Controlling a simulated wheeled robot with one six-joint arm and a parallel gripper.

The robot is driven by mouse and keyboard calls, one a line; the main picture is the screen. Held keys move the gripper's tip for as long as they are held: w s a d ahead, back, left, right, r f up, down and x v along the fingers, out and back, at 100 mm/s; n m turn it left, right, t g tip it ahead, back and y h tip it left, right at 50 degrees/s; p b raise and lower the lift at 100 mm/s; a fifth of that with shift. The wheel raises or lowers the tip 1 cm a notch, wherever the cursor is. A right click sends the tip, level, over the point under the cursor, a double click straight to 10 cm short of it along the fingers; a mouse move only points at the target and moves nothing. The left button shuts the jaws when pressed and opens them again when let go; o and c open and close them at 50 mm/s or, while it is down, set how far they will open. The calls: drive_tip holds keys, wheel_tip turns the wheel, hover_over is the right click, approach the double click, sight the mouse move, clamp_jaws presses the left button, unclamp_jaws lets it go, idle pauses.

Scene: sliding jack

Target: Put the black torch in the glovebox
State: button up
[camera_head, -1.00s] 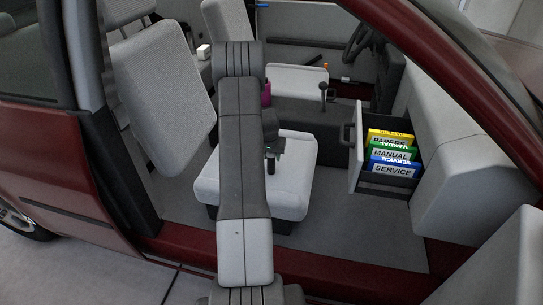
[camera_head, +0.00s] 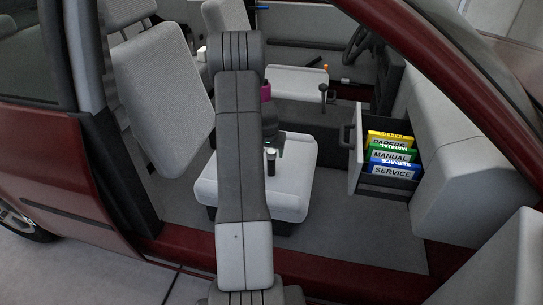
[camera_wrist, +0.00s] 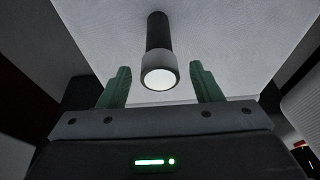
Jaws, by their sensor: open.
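The black torch (camera_wrist: 158,35) has a pale lens and a grey head. It is over the light grey front seat cushion (camera_head: 290,190), and it also shows in the head view (camera_head: 270,162). My gripper (camera_wrist: 158,75) is open, its green fingers on either side of the torch head with gaps on both sides. My arm partly hides the gripper in the head view. The glovebox (camera_head: 355,150) is pulled open as a drawer in the dashboard at the right, holding yellow, green and blue folders (camera_head: 391,156).
A seat back (camera_head: 165,90) leans at the left. A gear lever (camera_head: 323,92) and a purple object (camera_head: 266,92) stand beyond the cushion. The red door sill (camera_head: 340,272) runs along the front. The floor between the cushion and glovebox is clear.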

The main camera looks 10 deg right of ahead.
drive_tip(key=d+v, duration=0.1)
drive_tip(key=v, duration=0.7)
drive_tip(key=shift+a, duration=0.4)
drive_tip(key=shift+f, duration=0.1)
drive_tip(key=b+x, duration=0.1)
drive_tip(key=x, duration=1.1)
drive_tip(key=shift+f, duration=0.25)
wheel_tip(320, 180, up, 2)
drive_tip(key=shift+a+p, duration=0.1)
drive_tip(key=shift+p, duration=0.25)
drive_tip(key=shift+r, duration=0.5)
